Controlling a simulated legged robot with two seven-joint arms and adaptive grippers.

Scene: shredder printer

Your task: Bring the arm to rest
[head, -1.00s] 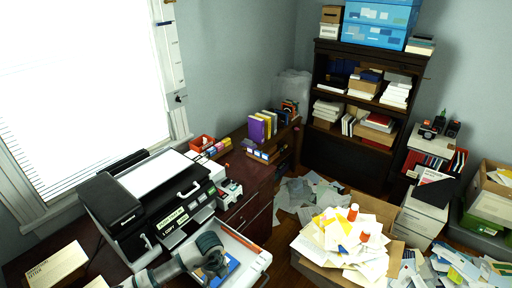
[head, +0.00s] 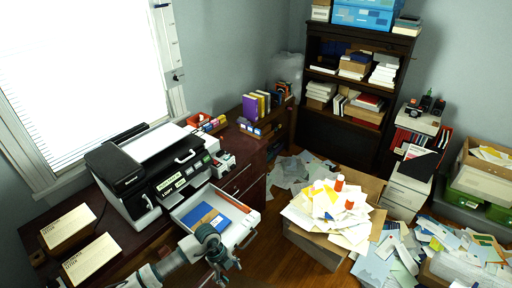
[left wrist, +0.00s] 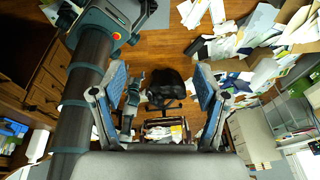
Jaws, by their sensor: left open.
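My left arm comes in at the bottom of the head view. My left gripper (head: 218,268) is in front of the pulled-out white tray (head: 243,232), near the bottom edge of the picture. In the left wrist view, my left gripper (left wrist: 160,88) has its two blue-padded fingers wide apart with nothing between them. Beyond them show the wooden floor and a black office chair (left wrist: 165,88). My right gripper is not seen in the head view.
A black printer (head: 150,180) stands on the dark desk, with a blue folder (head: 203,215) in its tray. Two boxes (head: 90,258) are at lower left. A cardboard box (head: 314,250) heaped with papers stands on the floor at right. Loose papers (head: 375,265) cover the floor.

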